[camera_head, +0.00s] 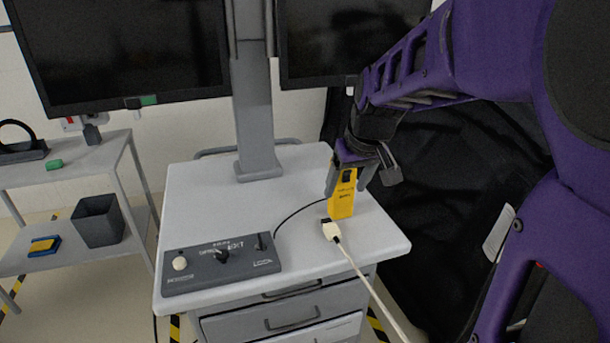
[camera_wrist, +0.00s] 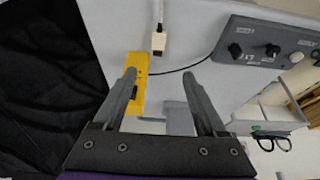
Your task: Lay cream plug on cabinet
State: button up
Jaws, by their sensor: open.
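The cream plug (camera_head: 331,230) lies on the cabinet top (camera_head: 215,205) near its front edge, its cream cable running over the edge. The plug also shows in the wrist view (camera_wrist: 158,42), beyond my fingertips and roughly in line with the gap between them. My gripper (camera_head: 350,182) is open above the cabinet's right part, with nothing held between the fingers (camera_wrist: 159,76). It is apart from the plug. In the wrist view the left finger partly covers a yellow device (camera_wrist: 137,72); whether they touch is unclear.
The yellow device (camera_head: 342,203) stands close behind the plug. A grey control box (camera_head: 221,266) with a black cable sits at the front left. A monitor column (camera_head: 255,120) rises at the back. The cabinet's middle is mostly clear. A side cart (camera_head: 85,160) stands left.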

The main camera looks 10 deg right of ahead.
send_near(331, 227)
jog(key=x, duration=0.2)
jog(key=shift+w+a+f, duration=0.1)
jog(key=shift+a+f, duration=0.1)
jog(key=shift+f, duration=0.05)
jog(key=shift+d+b+x, duration=0.2)
jog(key=shift+b+x, duration=0.3)
jog(key=shift+x, duration=2.5)
jog(key=shift+d, duration=0.1)
grip_shut()
